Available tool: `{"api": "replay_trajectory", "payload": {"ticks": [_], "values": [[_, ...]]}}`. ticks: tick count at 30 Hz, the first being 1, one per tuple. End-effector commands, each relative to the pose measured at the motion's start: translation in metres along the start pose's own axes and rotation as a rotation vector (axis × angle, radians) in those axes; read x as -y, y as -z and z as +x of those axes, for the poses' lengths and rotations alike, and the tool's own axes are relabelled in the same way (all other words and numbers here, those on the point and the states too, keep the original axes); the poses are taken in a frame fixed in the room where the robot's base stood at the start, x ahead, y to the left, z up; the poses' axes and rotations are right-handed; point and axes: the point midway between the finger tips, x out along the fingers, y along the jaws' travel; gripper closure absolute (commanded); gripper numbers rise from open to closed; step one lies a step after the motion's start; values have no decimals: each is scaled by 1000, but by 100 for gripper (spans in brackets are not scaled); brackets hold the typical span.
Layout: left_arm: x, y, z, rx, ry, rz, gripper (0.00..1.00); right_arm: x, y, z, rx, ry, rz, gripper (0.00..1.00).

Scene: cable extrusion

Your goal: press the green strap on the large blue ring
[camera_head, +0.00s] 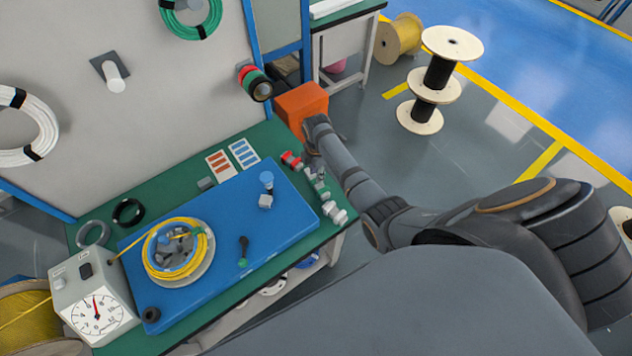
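No large blue ring with a green strap can be made out clearly. A blue curved item (309,261) shows partly below the table's front edge, its shape mostly hidden. A small black-handled piece with a green base (243,252) stands on the blue board (215,278). A yellow cable coil (205,242) lies around a grey-blue reel on the same board. My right arm comes in from the right, and its gripper end (309,148) is near the table's far right edge, beside an orange box. Its fingers are too small and dark to read. My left gripper is not in view.
A dial gauge box (94,308) stands at the table's left end. Small red, green and white parts (320,188) line the right edge. A green coil (190,22) and a white coil (40,125) hang on the wall panel. The orange box (301,104) stands behind the table.

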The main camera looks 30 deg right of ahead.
Motion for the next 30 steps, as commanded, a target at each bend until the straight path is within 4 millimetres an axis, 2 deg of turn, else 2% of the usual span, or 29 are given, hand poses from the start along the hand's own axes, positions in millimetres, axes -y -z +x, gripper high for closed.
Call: {"api": "replay_trajectory", "payload": {"ticks": [8,30], "values": [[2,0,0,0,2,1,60,0,0,0,0,0,0,70],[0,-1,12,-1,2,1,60,0,0,19,0,0,0,70]]}}
